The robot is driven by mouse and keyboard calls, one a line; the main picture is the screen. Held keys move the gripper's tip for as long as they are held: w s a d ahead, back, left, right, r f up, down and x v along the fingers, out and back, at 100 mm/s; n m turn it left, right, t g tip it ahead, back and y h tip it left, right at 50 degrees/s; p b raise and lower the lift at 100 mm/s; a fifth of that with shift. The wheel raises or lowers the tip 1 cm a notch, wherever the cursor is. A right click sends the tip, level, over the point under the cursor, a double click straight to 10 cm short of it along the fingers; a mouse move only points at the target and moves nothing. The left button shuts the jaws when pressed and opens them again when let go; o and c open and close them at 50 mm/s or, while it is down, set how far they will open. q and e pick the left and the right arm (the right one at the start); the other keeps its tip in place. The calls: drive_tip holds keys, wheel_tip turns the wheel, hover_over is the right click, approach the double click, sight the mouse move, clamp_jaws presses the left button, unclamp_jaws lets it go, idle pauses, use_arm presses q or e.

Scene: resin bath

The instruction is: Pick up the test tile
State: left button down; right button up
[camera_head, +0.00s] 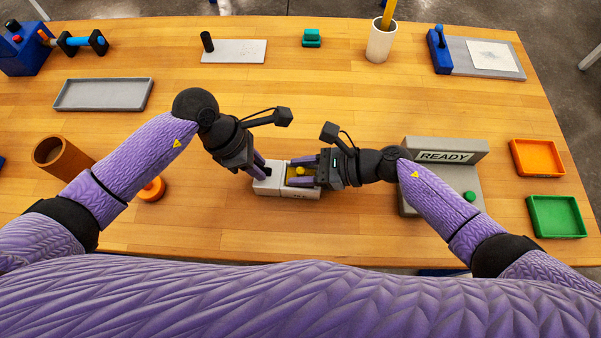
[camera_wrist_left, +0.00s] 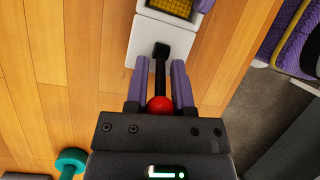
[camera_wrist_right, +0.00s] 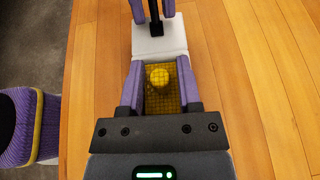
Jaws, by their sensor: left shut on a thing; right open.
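A white box bath (camera_head: 300,193) stands near the table's front edge. I cannot tell whether a test tile lies under the knob. My left gripper (camera_wrist_left: 160,92) is shut on a black lever (camera_wrist_left: 160,72) with a red ball end (camera_wrist_left: 160,105). The lever's far end meets the bath's white block (camera_wrist_left: 148,38).
A grey READY station (camera_head: 472,175) with a green button (camera_head: 469,197) stands right of the bath. Orange (camera_head: 562,172) and green (camera_head: 582,232) trays lie farther right. A brown cylinder (camera_head: 60,158) and an orange knob (camera_head: 152,190) are left. A grey tray (camera_head: 72,107) lies behind them.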

sight(301, 170)
clamp_jaws()
idle(0.3)
wheel_tip(301, 170, up, 10)
use_arm(q)
drive_tip(key=shift+c, duration=2)
unclamp_jaws()
drive_tip(key=v, duration=1.2)
